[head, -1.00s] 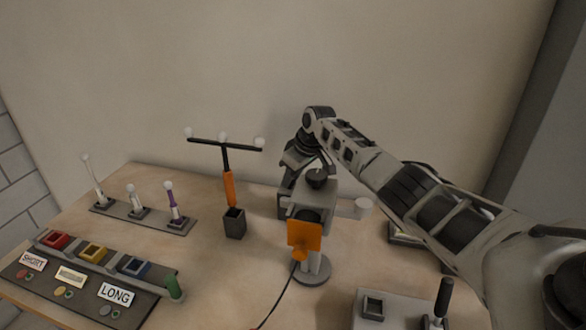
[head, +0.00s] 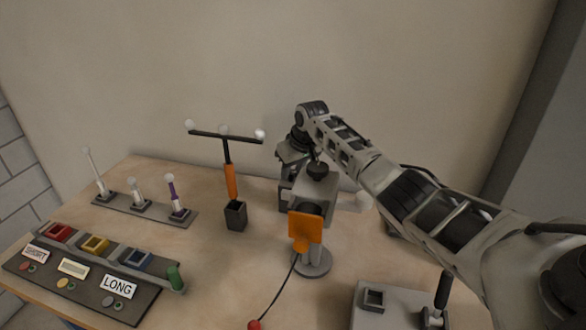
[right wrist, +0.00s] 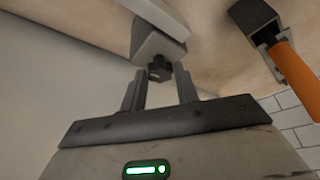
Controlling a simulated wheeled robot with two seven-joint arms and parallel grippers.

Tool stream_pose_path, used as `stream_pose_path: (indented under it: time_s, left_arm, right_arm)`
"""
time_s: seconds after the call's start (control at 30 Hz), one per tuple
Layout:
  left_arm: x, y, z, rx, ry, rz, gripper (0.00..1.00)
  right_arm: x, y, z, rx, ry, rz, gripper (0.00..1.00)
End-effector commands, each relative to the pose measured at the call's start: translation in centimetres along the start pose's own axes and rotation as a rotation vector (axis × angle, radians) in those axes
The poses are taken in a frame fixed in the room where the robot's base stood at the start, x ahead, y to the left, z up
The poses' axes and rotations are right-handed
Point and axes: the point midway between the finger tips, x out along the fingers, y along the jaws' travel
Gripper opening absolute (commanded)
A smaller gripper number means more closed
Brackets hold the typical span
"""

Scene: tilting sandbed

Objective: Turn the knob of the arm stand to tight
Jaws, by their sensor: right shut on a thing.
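The arm stand (head: 314,266) has a round grey base and a short post, partly covered by an orange plate in the head view. In the right wrist view its pale bar ends in a grey block, and a small dark knob (right wrist: 159,69) sits on that block. My right gripper (right wrist: 160,82) is shut on the knob, one finger on each side. The knob's tight mark cannot be seen. My left gripper is not in view.
A dark holder (head: 235,218) with an orange-handled T-shaped wand stands left of the stand. A rack of small rods (head: 150,208) and a panel with coloured sockets (head: 80,285) are further left. A grey box with a lever (head: 400,310) is front right. A cable lies in front.

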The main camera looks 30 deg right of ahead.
Motion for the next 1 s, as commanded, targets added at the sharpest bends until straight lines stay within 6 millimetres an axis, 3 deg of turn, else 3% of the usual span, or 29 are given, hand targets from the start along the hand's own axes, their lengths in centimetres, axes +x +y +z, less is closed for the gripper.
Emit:
stream_pose_path:
  time_s: [0.07,0.1,0.17,0.47,0.63,1.0]
  left_arm:
    - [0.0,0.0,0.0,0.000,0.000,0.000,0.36]
    - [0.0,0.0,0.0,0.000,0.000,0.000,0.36]
    - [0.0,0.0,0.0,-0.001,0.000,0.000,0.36]
    - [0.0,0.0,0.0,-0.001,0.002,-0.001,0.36]
    - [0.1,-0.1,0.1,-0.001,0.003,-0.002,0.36]
    - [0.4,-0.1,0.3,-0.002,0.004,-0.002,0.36]
  right_arm:
    - [0.0,0.0,0.0,0.000,-0.001,0.000,0.08]
    - [0.0,0.0,0.0,0.000,-0.001,0.000,0.39]
    - [0.0,0.0,0.0,0.000,-0.001,0.000,0.52]
    - [-0.1,0.0,0.0,-0.001,0.000,0.000,0.52]
    - [-1.5,0.1,0.0,-0.001,0.001,0.000,0.52]
    - [-10.1,0.1,-0.1,-0.002,0.005,0.001,0.52]
